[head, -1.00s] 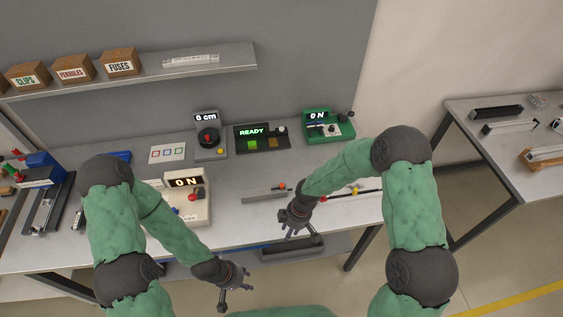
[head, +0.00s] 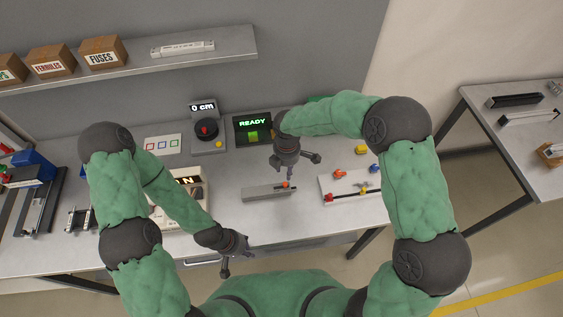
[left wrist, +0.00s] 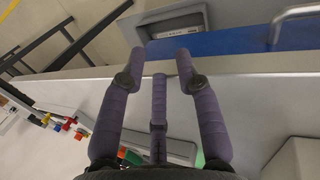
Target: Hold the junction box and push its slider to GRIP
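A long low grey box (head: 266,193) with a small orange-red knob (head: 285,184) at its right end lies on the table; it seems to be the junction box, but I cannot read any GRIP marking. My right gripper (head: 298,167) is open and empty, above and just behind the box's right end. One finger points down near the knob; I cannot tell whether it touches. My left gripper (head: 234,262) is open and empty, in front of the box by the table's front edge. In the left wrist view its fingers (left wrist: 160,70) are spread with nothing between them.
A cream device (head: 180,213) stands left, partly behind my left forearm. A white board with coloured knobs (head: 350,187) lies right of the box. A READY display unit (head: 252,129) and a 0 cm dial unit (head: 206,128) stand behind. Bare table (head: 235,170) lies between.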

